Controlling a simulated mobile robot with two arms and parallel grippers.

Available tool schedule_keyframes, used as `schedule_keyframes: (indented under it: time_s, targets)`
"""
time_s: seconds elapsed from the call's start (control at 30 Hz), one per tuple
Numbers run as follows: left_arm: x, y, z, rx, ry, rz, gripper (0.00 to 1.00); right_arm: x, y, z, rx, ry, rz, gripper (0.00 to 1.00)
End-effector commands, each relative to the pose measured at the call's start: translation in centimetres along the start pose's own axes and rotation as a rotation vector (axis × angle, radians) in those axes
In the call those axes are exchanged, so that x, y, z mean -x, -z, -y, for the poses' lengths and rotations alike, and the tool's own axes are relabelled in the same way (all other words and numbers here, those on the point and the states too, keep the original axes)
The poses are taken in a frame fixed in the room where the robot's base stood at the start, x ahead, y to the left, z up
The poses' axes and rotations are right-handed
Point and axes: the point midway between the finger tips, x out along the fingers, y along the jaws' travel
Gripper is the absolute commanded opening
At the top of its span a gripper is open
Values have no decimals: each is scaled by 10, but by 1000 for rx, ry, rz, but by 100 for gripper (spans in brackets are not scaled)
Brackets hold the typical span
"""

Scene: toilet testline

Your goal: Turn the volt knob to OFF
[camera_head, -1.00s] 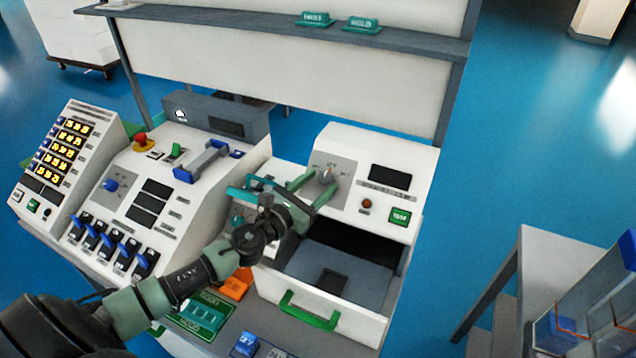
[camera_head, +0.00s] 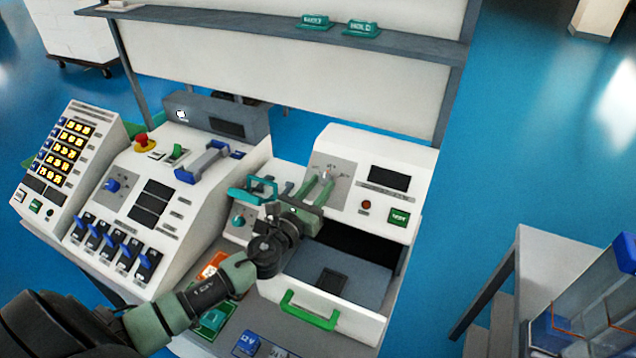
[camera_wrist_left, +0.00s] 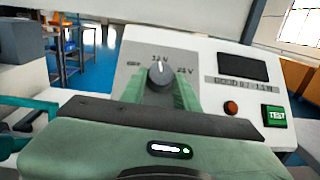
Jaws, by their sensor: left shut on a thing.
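The volt knob (camera_wrist_left: 160,73) is a dark grey dial with a white pointer line on a grey plate, with OFF at left, 12 V at top and 24 V at right in the left wrist view. Its pointer is up, at about 12 V. My left gripper (camera_head: 319,186) has its green fingers around the knob, one on each side, shut on it. In the head view the fingers cover most of the knob. My right gripper is not in view.
The knob's white panel also bears a dark display (camera_head: 389,177), a red button (camera_head: 366,205) and a green TEST button (camera_head: 398,217). Below is an open drawer (camera_head: 340,264) with a green handle (camera_head: 309,310). A blue-handled console (camera_head: 165,205) stands at left.

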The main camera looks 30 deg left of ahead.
Motion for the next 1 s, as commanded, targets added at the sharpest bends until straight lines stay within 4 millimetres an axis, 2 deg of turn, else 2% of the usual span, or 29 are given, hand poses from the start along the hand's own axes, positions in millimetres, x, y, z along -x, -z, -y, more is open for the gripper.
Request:
schedule_keyframes:
  time_s: [0.13, 0.6, 1.0]
  targets:
    - [-1, -4, 5, 104, -99, 7, 0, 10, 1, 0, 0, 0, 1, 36]
    - [-3, -4, 13, 398, -408, 24, 0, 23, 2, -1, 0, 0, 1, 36]
    - [-6, -7, 15, 549, -570, 36, 0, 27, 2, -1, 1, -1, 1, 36]
